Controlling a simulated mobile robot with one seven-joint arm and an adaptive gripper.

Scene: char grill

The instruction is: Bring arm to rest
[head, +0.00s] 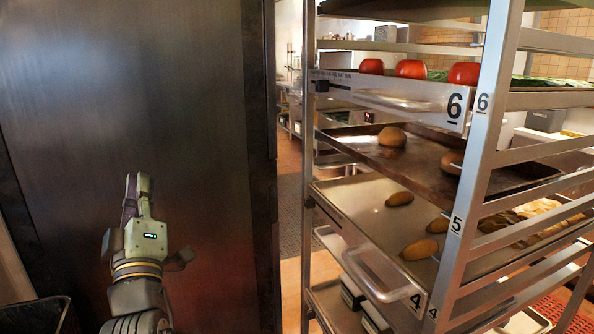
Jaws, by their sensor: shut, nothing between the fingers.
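My gripper (138,188) shows at the lower left of the head view, raised and pointing up in front of a dark metal panel. Its fingers are together and hold nothing. My wrist and part of my arm show below it, down to the bottom edge of the picture. The gripper appears clear of the rack on the right. How far it is from the dark panel is hard to tell.
A metal rack (478,140) on the right holds trays with tomatoes (411,69), bread rolls (392,137) and potato-like items (420,249). The dark metal panel (150,90) fills the left. A narrow gap between them shows tiled floor (291,183). A dark container (35,315) sits at the lower left.

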